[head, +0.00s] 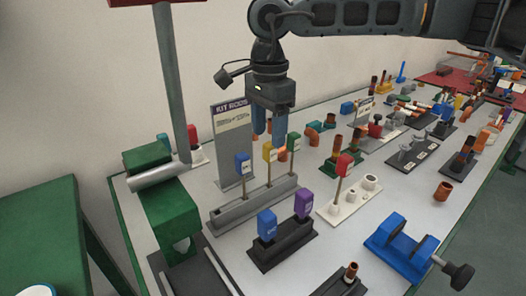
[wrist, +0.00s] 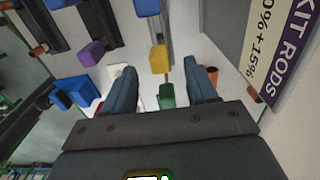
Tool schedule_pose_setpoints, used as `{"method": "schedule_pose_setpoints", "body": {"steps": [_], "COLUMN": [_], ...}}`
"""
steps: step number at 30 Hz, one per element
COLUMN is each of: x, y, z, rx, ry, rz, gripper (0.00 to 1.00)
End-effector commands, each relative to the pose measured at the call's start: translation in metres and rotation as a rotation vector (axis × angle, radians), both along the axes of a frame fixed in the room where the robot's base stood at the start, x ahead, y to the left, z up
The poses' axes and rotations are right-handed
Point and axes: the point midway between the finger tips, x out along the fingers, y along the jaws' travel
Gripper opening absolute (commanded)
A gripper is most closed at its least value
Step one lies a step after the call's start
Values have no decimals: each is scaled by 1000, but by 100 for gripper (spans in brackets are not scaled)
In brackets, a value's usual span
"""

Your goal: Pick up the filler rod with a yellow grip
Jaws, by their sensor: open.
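The filler rod with the yellow grip (head: 270,152) stands upright in a grey rack (head: 240,212), between a blue-gripped rod (head: 243,163) and a green-gripped rod (head: 294,141). My gripper (head: 268,132) is open and empty, fingers pointing down, just above and behind the yellow grip. In the wrist view, the yellow grip (wrist: 159,59) shows just beyond the fingertips, in line with the gap of my gripper (wrist: 166,72). The green grip (wrist: 166,95) shows between the fingers. I cannot tell how far the fingertips are from either grip.
The KIT RODS sign (head: 232,145) stands behind the rack, close to my gripper. In front is a dark holder (head: 283,246) with blue and purple grips. A red-gripped rod (head: 345,162) stands at right on a white block. A green clamp stand (head: 165,205) is at left.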

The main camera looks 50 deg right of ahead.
Motion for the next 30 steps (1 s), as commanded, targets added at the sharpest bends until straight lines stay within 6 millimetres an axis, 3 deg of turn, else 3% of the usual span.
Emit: {"method": "schedule_pose_setpoints", "body": {"steps": [18,26,30], "x": [-2,-2,-2], "y": [-4,-4,-4], "z": [-70,-73,-73], "rx": [4,4,4], "ry": [0,-1,-1], "rz": [2,2,1], "gripper": [57,57,45]}}
